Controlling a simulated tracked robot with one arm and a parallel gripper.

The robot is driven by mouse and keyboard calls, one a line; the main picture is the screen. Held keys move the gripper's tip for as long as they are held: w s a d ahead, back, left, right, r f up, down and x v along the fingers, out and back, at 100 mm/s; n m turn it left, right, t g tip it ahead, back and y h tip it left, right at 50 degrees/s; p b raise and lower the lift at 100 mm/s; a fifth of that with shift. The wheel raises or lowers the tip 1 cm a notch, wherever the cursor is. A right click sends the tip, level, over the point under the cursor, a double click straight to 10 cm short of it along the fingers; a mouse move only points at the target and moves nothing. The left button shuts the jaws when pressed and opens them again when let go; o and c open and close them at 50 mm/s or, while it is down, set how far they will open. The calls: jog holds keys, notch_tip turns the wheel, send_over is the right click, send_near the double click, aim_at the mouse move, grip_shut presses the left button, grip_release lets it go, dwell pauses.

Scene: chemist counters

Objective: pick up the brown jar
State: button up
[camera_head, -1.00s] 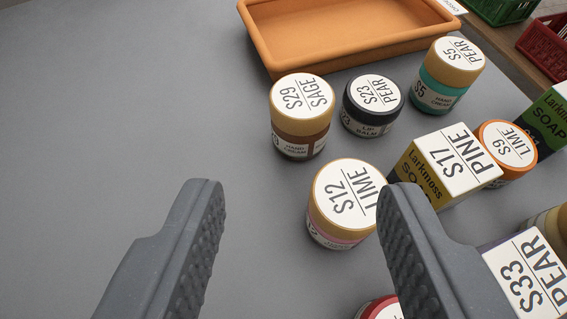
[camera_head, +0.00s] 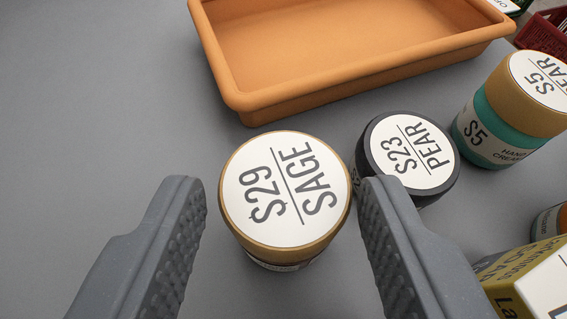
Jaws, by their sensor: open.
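The brown jar (camera_head: 284,190) has a tan lid with a white label reading "$29 SAGE". It stands upright on the grey counter, seen nearly from above, so its brown body is mostly hidden under the lid. My gripper (camera_head: 284,205) is open, with one finger to the left of the jar and the other to its right. The jar is between and slightly beyond the fingertips, with a gap on the left and a smaller one on the right. I cannot tell the fingers' height against the lid.
A dark jar labelled "$23 PEAR" (camera_head: 411,152) stands close on the right, partly behind my right finger. A teal jar (camera_head: 500,125) and a yellow soap box (camera_head: 510,270) are further right. An orange tray (camera_head: 345,82) lies behind. The counter on the left is clear.

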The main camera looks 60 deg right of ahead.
aim_at(286, 199)
jog(key=x, duration=0.3)
jog(key=shift+d+f+b, duration=0.1)
jog(key=shift+f+b, duration=0.05)
jog(key=shift+b, duration=0.15)
jog(key=c, duration=0.7)
jog(key=shift+o, duration=0.2)
